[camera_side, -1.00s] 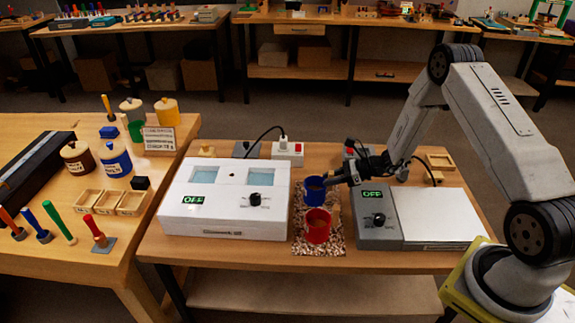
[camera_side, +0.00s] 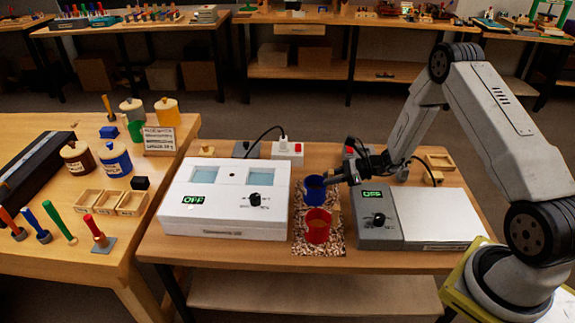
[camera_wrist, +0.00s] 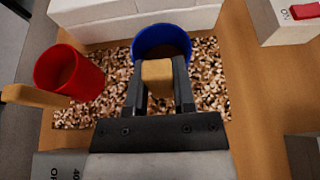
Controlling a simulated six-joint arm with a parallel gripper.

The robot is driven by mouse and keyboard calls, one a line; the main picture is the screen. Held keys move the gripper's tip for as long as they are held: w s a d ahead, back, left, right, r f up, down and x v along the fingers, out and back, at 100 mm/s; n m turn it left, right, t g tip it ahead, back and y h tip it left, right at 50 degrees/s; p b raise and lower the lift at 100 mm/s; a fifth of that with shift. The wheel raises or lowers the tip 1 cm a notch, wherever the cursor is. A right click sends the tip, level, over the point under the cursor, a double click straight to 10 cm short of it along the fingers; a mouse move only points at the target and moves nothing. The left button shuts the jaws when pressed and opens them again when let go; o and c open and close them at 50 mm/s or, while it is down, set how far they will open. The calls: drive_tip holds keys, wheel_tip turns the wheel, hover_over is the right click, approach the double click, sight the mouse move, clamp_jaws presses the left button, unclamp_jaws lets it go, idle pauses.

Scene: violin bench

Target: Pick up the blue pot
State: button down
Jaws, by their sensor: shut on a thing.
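The blue pot (camera_side: 315,189) stands upright on a speckled brown mat (camera_side: 301,245), just behind the red pot. It also shows in the wrist view (camera_wrist: 161,37), with its tan handle (camera_wrist: 158,76) pointing toward me. My gripper (camera_side: 331,180) is at the right side of the blue pot, and in the wrist view its two fingers (camera_wrist: 160,85) are shut on the handle. Whether the pot is clear of the mat I cannot tell. The pot's contents are mostly hidden in the wrist view.
The red pot (camera_side: 317,226) stands close in front on the mat. A white box with an OFF display (camera_side: 225,222) is on the left. A grey device with a white plate (camera_side: 436,216) is on the right. A white power socket (camera_side: 288,151) and cable lie behind.

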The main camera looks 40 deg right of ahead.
drive_tip(key=shift+r, duration=0.5)
drive_tip(key=s+a+r, duration=0.2)
drive_tip(key=s+r, duration=0.9)
drive_tip(key=s, duration=0.2)
drive_tip(key=shift+s+a+r, duration=0.3)
drive_tip(key=shift+s+r, duration=0.05)
drive_tip(key=shift+s, duration=0.05)
drive_tip(key=shift+a, duration=0.15)
